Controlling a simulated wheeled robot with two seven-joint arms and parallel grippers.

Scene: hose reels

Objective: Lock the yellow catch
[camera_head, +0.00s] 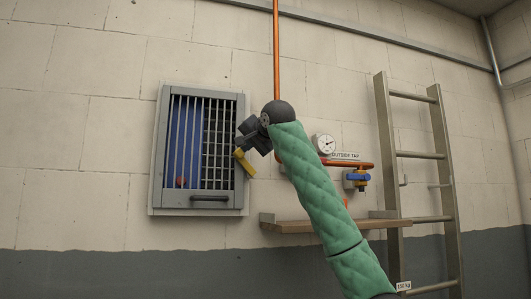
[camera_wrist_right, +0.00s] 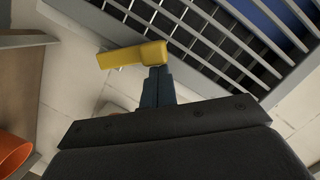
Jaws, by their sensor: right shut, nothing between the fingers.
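The yellow catch (camera_head: 245,163) is on the right edge of the grey barred cabinet (camera_head: 157,150), about halfway up its frame. In the head view it slants down to the right. In the wrist view the catch (camera_wrist_right: 128,55) is a yellow lever with a thicker end at the right. My right gripper (camera_head: 243,150) is at the catch, its fingers shut with nothing between them. In the wrist view the fingertips (camera_wrist_right: 158,72) meet the thick end of the catch; whether they press on it I cannot tell. My left gripper is out of view.
Behind the bars are blue shapes and something red (camera_head: 181,182). A dark handle (camera_head: 209,198) is low on the door. A wooden shelf (camera_head: 290,226), a gauge (camera_head: 324,143), a tap with a blue handle (camera_head: 357,177) and a ladder (camera_head: 390,150) are to the right.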

